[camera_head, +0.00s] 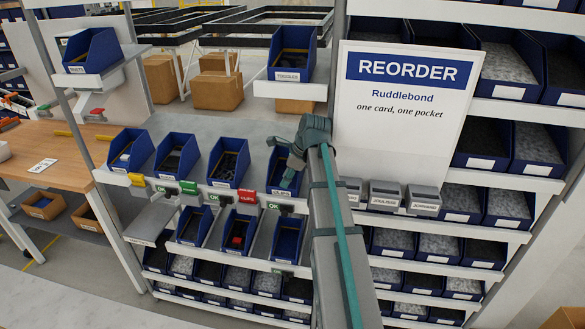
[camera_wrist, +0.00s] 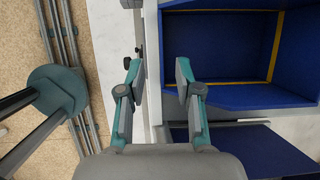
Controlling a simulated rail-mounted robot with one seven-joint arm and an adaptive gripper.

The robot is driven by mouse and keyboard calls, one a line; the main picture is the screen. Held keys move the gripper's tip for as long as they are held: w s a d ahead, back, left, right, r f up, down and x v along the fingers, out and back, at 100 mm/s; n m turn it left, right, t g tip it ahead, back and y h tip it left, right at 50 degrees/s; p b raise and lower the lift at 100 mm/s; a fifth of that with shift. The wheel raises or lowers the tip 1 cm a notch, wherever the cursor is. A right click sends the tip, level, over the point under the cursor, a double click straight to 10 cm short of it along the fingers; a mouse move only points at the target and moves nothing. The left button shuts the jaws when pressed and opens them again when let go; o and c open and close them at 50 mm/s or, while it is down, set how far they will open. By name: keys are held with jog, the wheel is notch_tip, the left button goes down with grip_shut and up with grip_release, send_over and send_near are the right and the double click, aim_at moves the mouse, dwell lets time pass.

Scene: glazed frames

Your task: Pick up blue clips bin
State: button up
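A blue bin (camera_head: 273,180) stands on the middle shelf in the head view, with a label that appears to read CLIPS on its front. My gripper (camera_head: 291,164) is over this bin and hides part of it. In the wrist view a blue bin (camera_wrist: 225,45) with yellow lines inside fills the upper right, and its visible inside looks empty. My gripper (camera_wrist: 160,84) is open there, with the bin's near-left wall edge in line with the gap between the fingers. The right finger overlaps the bin's inside; the left finger is outside it. I cannot tell whether they touch it.
More blue bins (camera_head: 229,162) stand to the left on the same shelf, and several rows lie below. A white REORDER sign (camera_head: 405,100) stands close to the right of my arm. A TOGGLES bin (camera_head: 291,55) sits on a small shelf above. A wooden bench (camera_head: 60,150) is at left.

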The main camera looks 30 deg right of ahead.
jog(key=shift+p+x, duration=1.25)
jog(key=shift+x, duration=2.05)
jog(key=shift+w+a, duration=0.15)
grip_shut()
